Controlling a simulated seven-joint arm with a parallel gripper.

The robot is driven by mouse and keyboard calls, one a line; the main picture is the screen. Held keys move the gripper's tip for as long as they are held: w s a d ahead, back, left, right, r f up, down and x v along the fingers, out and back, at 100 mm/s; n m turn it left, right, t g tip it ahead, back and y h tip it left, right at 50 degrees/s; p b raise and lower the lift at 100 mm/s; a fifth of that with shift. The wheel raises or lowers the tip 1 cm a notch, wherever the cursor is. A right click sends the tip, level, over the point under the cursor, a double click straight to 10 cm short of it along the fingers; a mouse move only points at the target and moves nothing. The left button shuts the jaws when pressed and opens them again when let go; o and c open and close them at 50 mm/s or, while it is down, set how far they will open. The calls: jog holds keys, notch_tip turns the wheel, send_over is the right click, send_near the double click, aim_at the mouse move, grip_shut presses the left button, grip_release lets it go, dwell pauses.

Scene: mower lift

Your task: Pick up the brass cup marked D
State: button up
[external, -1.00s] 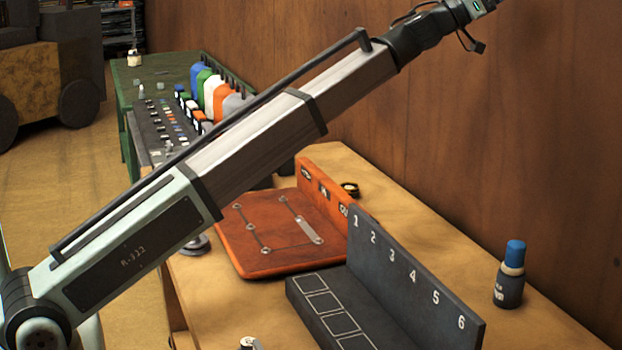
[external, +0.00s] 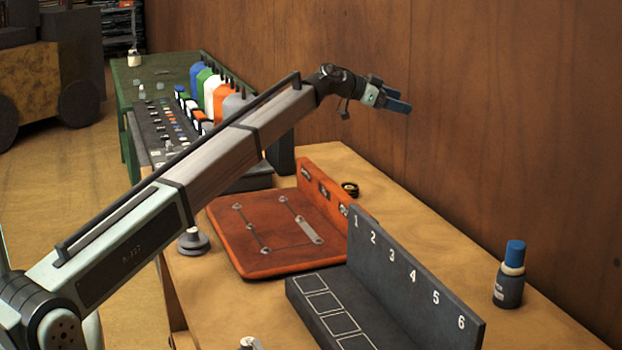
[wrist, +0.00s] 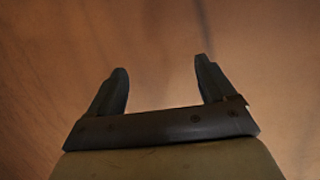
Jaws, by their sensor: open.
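I cannot make out a brass cup marked D in either view. A small dark round thing with a brass-coloured rim (external: 349,189) sits behind the orange panel; it is too small to read any mark. My gripper (external: 400,99) is high above the table near the wooden wall, its blue fingers pointing right. In the wrist view my gripper (wrist: 160,68) is open and empty, with only brown wall behind it.
An orange board with an upright panel (external: 255,258) lies on the table. A dark numbered rack (external: 410,285) stands in front, with a blue-capped bottle (external: 510,275) to its right. Coloured bottles (external: 215,90) stand at the back. A grey round piece (external: 193,241) is at the left edge.

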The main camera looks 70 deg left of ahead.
jog(key=s+a+f+m+g, duration=0.2)
jog(key=s+f+m+g, duration=0.1)
jog(key=f+m+g, duration=0.45)
jog(key=m+g+y, duration=0.2)
jog(key=m+g, duration=0.5)
jog(key=m, duration=0.1)
send_over(349, 187)
notch_tip(349, 187, down, 3)
jog(key=shift+t, duration=0.25)
jog(key=f, duration=0.8)
jog(key=shift+s+a+f, duration=0.15)
jog(key=shift+a+f, duration=0.1)
jog(key=shift+f, duration=0.05)
jog(key=shift+w+d+f, duration=0.1)
jog(key=shift+f, duration=1.25)
jog(key=shift+w+d+f, duration=0.1)
jog(key=shift+f, duration=1.25)
jog(key=c, duration=1.1)
jog(key=shift+r, duration=0.1)
